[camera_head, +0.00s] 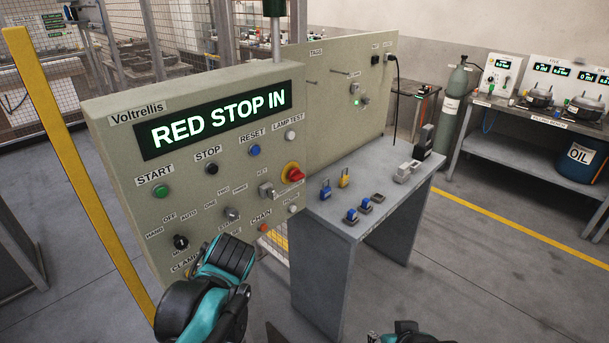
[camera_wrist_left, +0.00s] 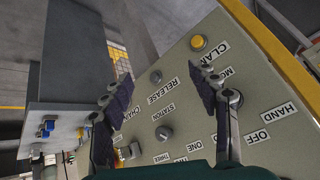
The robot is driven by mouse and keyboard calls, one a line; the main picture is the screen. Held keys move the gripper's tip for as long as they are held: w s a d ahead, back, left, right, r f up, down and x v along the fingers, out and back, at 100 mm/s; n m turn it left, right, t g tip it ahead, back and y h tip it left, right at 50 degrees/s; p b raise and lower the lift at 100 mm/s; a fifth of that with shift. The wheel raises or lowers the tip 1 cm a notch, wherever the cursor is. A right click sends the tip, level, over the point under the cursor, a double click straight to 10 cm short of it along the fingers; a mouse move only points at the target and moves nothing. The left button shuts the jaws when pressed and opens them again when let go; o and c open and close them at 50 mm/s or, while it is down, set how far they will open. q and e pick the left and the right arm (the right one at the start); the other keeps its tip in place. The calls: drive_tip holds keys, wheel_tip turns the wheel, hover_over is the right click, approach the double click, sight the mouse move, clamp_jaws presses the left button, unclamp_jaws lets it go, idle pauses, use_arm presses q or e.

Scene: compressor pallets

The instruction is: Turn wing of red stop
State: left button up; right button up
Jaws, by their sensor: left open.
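The red stop (camera_head: 295,174) is a red knob on a yellow ring, at the right edge of the beige control panel (camera_head: 110,130). The panel's display (camera_head: 215,120) reads "RED STOP IN". My left arm reaches up in front of the panel's lower part, below and left of the stop. In the left wrist view, my left gripper (camera_wrist_left: 160,76) is open and empty, its two dark fingers spread before the lower panel. The stop cannot be made out clearly there. A dark part of my right arm shows at the bottom of the head view; its fingers cannot be made out.
Around the stop are a key switch (camera_head: 266,190), a station knob (camera_head: 231,214) and a chain button (camera_head: 263,228). A grey table (camera_head: 330,225) with padlocks (camera_head: 325,190) stands right of the panel. A yellow post (camera_head: 70,150) stands at left. Floor at right is open.

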use_arm(q)
drive_tip(key=w+d+r+n+t+y+p, duration=0.1)
drive_tip(key=w+d+r+n+y+p, duration=0.25)
drive_tip(key=w, duration=0.85)
drive_tip(key=n+t+y+p, duration=0.3)
drive_tip(key=n+t+y, duration=0.1)
drive_tip(key=t+y, duration=0.15)
approach(300, 177)
drive_tip(key=b+x, duration=0.2)
drive_tip(key=x, duration=0.6)
drive_tip(key=shift+w+a, duration=0.15)
drive_tip(key=shift+w, duration=0.1)
